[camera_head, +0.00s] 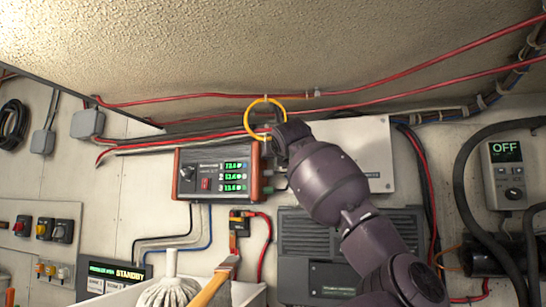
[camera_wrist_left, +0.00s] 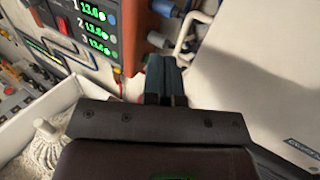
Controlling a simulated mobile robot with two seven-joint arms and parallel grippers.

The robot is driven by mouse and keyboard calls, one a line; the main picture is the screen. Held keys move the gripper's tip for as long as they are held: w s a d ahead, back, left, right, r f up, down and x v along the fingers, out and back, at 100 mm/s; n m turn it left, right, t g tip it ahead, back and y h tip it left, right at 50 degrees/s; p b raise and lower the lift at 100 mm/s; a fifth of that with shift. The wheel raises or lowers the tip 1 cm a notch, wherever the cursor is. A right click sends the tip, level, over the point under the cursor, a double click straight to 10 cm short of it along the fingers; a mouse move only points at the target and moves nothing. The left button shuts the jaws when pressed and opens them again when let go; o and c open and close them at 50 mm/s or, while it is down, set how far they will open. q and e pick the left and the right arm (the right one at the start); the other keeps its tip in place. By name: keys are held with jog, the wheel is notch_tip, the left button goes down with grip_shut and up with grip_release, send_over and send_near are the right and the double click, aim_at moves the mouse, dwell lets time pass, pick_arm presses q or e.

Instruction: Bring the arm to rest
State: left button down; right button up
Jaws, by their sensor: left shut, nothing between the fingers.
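One dark purple-grey arm of mine rises from the lower right of the head view, its far end between the display box and the white panel. My left gripper (camera_wrist_left: 164,76) shows in the left wrist view as two dark teal fingers pressed together, with nothing between them. They point toward the right side of the display box. In the head view the fingertips are hard to make out. A yellow ring (camera_head: 248,119) shows around the arm's end there; I cannot tell whether it touches the arm. My right gripper is in neither view.
The display box (camera_head: 214,171) with green digits is close left of the arm's end; it also shows in the left wrist view (camera_wrist_left: 88,30). The white panel (camera_head: 372,152) is behind the arm, a grey vented unit (camera_head: 308,246) below. A mop (camera_head: 170,288) stands in a white bin. Red cables run above.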

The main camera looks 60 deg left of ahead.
pick_arm(q)
jog(key=s+b+v, duration=0.1)
jog(key=v, duration=0.6)
jog(key=shift+s+f, duration=0.2)
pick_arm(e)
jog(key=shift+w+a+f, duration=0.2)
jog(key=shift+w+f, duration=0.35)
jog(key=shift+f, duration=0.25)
